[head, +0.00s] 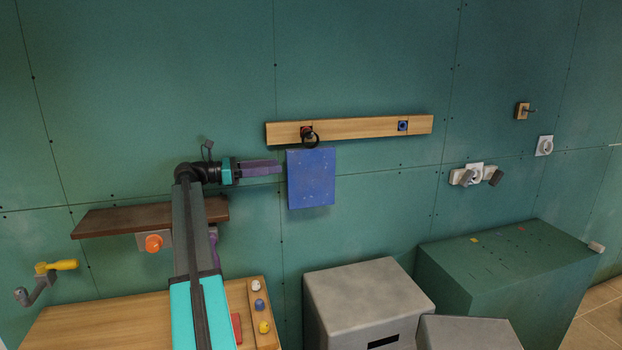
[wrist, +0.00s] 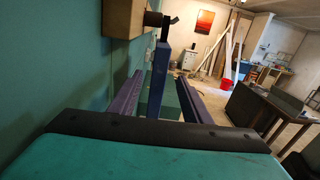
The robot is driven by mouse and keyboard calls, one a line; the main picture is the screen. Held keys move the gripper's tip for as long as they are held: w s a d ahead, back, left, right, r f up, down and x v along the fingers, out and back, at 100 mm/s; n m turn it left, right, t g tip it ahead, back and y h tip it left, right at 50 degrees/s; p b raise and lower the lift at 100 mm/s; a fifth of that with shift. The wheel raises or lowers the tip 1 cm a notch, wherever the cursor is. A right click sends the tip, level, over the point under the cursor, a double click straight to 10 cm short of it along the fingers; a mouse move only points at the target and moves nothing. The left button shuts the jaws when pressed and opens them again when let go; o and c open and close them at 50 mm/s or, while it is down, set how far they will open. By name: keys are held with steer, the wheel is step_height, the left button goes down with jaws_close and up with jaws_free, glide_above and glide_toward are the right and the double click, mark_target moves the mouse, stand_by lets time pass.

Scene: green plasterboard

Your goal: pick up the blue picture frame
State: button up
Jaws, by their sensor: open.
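The blue picture frame (head: 311,183) is a flat square panel. It hangs by a dark ring from a peg at the left part of a wooden rail on the wall. In the wrist view the frame (wrist: 158,82) shows edge-on as a narrow upright blue strip, in line with the gap between my fingers. My gripper (head: 281,168) points right, its purple fingertips at the frame's left edge. In the wrist view my gripper (wrist: 160,82) is open, one finger on the wall side and one on the room side. I cannot tell whether the fingertips reach past the edge.
The wooden rail (head: 365,127) has a second, blue-marked spot at right. A brown shelf (head: 120,219) is below my arm. A wooden bench (head: 110,325), a grey box (head: 365,295) and a green block (head: 505,260) stand below.

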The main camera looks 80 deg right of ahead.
steer(key=p, duration=0.2)
glide_toward(311, 163)
steer(key=shift+s+d+f, duration=0.1)
steer(key=shift+s+d, duration=0.75)
steer(key=shift+s, duration=0.2)
steer(key=shift+s+d+f, duration=0.1)
steer(key=shift+s+d, duration=0.75)
steer(key=shift+s, duration=0.15)
steer(key=shift+s+d+r+p, duration=0.15)
steer(key=shift+s+p, duration=0.3)
steer(key=shift+s, duration=0.05)
steer(key=shift+p+x, duration=0.85)
steer(key=shift+x, duration=1.2)
jaws_close()
